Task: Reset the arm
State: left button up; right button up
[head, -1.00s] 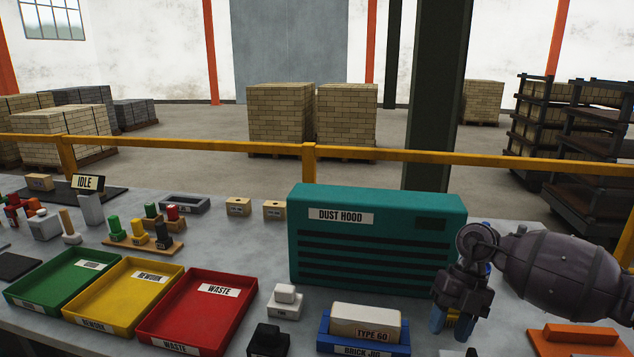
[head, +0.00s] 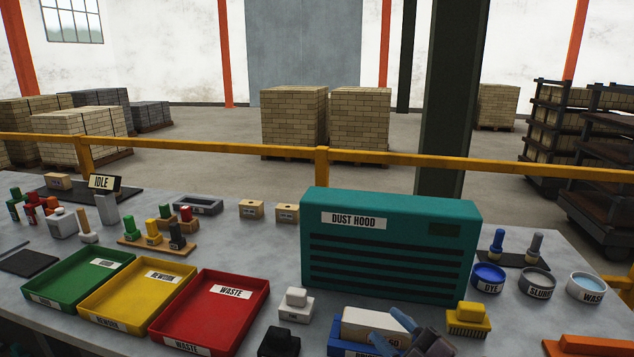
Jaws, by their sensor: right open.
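My right gripper (head: 386,327) is low at the bottom edge of the head view. Most of my right arm is below the picture. My left gripper is not in view.
The teal dust hood (head: 390,270) stands behind the jig. A yellow brush (head: 468,318) and bowls of dye (head: 489,278), slurry (head: 537,283) and water (head: 586,288) are to the right. Green (head: 50,303), yellow (head: 108,322) and red (head: 180,341) trays lie left.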

jog(key=s+d+f+m+h, duration=0.2)
jog(key=d+f+m+h, duration=0.1)
jog(key=d+m+h, duration=0.1)
jog(key=s+d+f+m+g+h, duration=0.1)
jog(key=s+d+f+m+h, duration=0.2)
jog(key=d+m+h, duration=0.1)
jog(key=s+d+f+m+g+h, duration=0.1)
jog(key=s+d+f+m+h, duration=0.1)
jog(key=d+f+m+h, duration=0.2)
jog(key=shift+s+d+m+h, duration=0.1)
jog(key=shift+s+m+h, duration=0.3)
jog(key=shift+m+h, duration=0.55)
jog(key=s+d+f+m+g, duration=0.2)
jog(key=s+f+g, duration=0.25)
jog(key=s, duration=0.55)
jog(key=s+d+f+m+g, duration=0.1)
jog(key=s+f+m+g, duration=0.15)
jog(key=s+g, duration=0.55)
jog(key=w+f+n+t, duration=0.1)
jog(key=w+f+t, duration=0.4)
jog(key=f+t, duration=0.5)
jog(key=shift+w+f+n+y, duration=0.3)
jog(key=shift+f+n+y, duration=0.05)
jog(key=shift+f+n, duration=0.05)
